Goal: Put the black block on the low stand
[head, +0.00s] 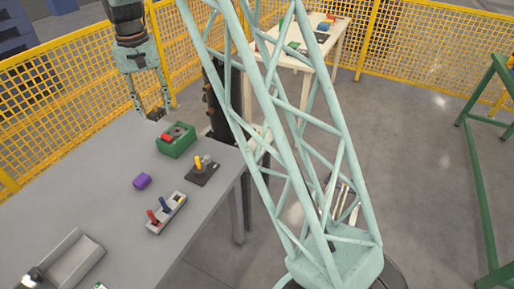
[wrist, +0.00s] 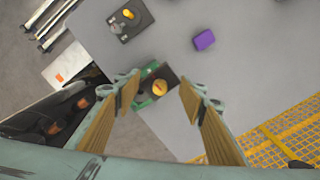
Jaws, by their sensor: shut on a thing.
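My gripper (head: 150,112) hangs at the upper left in the head view, fingers pointing down, beyond the far side of the grey table. In the wrist view its two fingers (wrist: 159,88) close on a dark block, which I take to be the black block (wrist: 169,74). A round yellow-orange disc shows at the block; I cannot tell whether it belongs to it. In the head view the block (head: 155,115) is a small dark shape at the fingertips. It overlaps the green box (wrist: 143,104) in the wrist view. I cannot single out the low stand.
On the grey table (head: 95,185) are the green box (head: 176,141), a black plate with a yellow knob (head: 202,174), a purple block (head: 142,181), a pegged holder (head: 166,213) and a grey tray (head: 72,262). A yellow fence (head: 60,115) stands behind. Another table (head: 318,55) holds items.

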